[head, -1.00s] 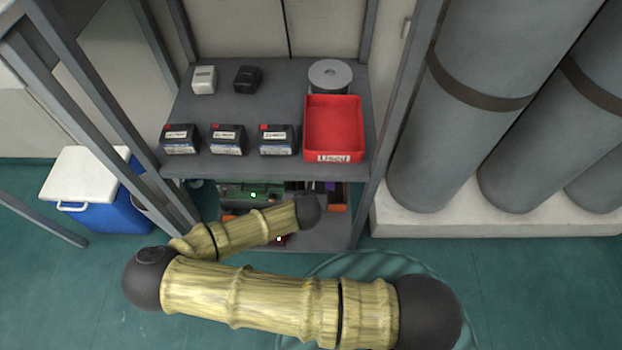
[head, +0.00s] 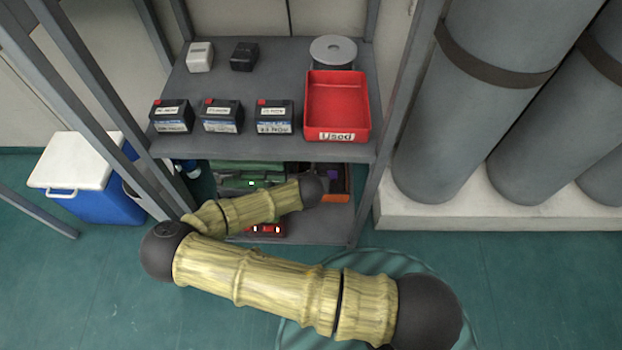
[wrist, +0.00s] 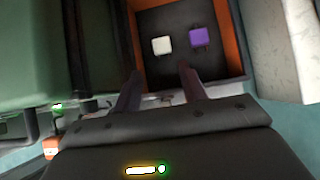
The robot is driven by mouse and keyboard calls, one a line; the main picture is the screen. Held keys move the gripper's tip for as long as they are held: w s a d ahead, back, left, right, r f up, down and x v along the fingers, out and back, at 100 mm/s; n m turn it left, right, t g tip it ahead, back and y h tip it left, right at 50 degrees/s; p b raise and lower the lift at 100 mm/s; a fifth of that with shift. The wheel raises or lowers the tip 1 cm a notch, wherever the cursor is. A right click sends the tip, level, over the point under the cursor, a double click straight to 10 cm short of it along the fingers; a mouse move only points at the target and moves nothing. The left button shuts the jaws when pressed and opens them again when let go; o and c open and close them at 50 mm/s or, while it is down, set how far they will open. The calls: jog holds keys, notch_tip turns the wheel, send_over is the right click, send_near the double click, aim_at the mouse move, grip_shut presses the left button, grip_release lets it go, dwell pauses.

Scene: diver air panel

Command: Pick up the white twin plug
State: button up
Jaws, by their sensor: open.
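The white twin plug (wrist: 162,45) lies in an orange-walled bin (wrist: 237,45) with a dark floor, in the wrist view. It looks like a small pale square block. A purple block (wrist: 201,37) lies to its right, apart from it. My gripper (wrist: 159,68) is open, its two dark fingers reaching toward the bin, with the white plug beyond the tips and roughly between them. Nothing is between the fingers. In the head view the orange bin (head: 336,197) shows on the lower shelf, partly behind my arm; the white plug and my gripper are hidden there.
The upper shelf (head: 270,150) overhangs the lower one. It carries a red "Used" tray (head: 337,100), several batteries (head: 222,116), a white block (head: 199,57) and a black block (head: 244,57). A green case (wrist: 30,60) stands left of the bin.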

jog(key=b+x, duration=0.2)
jog(key=x, duration=0.2)
jog(key=shift+a, duration=0.2)
jog(key=shift+d, duration=0.3)
jog(key=f+b, duration=0.1)
jog(key=b, duration=0.1)
jog(key=w+f+b, duration=0.1)
jog(key=f+b, duration=0.1)
jog(key=shift+w+f+b, duration=0.15)
jog(key=shift+b, duration=0.2)
jog(key=shift+b+x, duration=0.65)
jog(key=shift+x, duration=0.2)
jog(key=shift+w+d, duration=0.1)
jog(key=shift+w, duration=0.2)
